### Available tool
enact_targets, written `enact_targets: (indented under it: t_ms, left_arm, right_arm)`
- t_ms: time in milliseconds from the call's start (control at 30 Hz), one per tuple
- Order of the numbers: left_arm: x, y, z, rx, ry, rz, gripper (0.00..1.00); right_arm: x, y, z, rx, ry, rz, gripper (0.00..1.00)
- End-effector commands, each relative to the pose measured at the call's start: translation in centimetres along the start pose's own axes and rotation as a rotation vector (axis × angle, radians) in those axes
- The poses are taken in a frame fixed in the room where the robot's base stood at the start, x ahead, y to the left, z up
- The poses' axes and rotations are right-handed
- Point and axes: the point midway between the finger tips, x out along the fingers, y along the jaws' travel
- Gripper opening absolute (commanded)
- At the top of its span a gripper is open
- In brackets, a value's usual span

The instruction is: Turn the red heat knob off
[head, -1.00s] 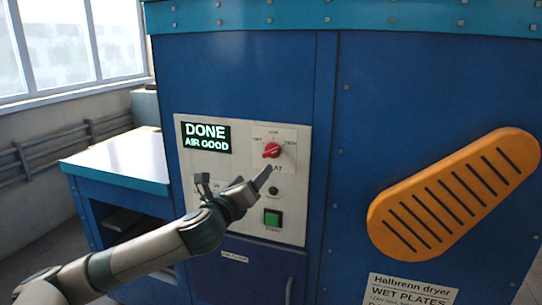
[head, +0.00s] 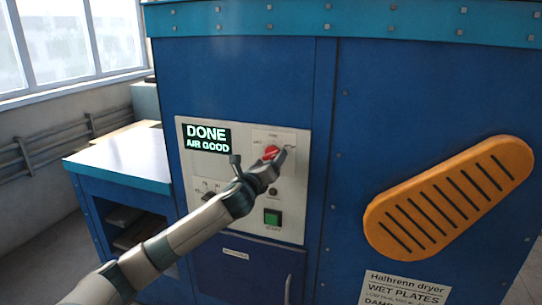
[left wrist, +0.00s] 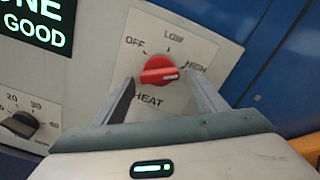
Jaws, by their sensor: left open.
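The red heat knob (head: 271,152) is on the cream control panel (head: 294,225) of the blue dryer. In the left wrist view the knob (left wrist: 160,69) has OFF, LOW and HIGH around its top and HEAT below. The white mark on its bar points right, on the HIGH side. My left gripper (head: 262,159) is open in front of the knob. In the left wrist view its fingers (left wrist: 161,82) appear on either side of the knob, with gaps; I cannot tell how deep they reach. My right gripper is out of view.
A display (head: 207,138) reads DONE, AIR GOOD. A black dial (left wrist: 20,124) is left of the heat knob, and a green button (head: 272,217) is below it. An orange slotted guard (head: 450,198) sticks out at right. A side table (head: 120,157) stands left.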

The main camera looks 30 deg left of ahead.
Motion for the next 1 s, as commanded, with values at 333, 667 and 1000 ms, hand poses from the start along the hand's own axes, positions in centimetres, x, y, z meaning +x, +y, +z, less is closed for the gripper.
enact_targets:
  t_ms: [333, 667, 1000]
  left_arm:
    - [1.5, 0.0, 0.0, 0.001, 0.0, -0.001, 0.66]
    - [1.5, 0.0, 0.0, 0.001, 0.0, -0.001, 0.37]
    - [1.5, 0.0, 0.0, -0.011, 0.0, -0.001, 0.24]
  right_arm:
    - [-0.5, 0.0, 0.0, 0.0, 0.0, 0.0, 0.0]
    - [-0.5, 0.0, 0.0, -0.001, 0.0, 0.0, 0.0]
    - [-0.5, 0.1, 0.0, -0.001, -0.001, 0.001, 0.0]
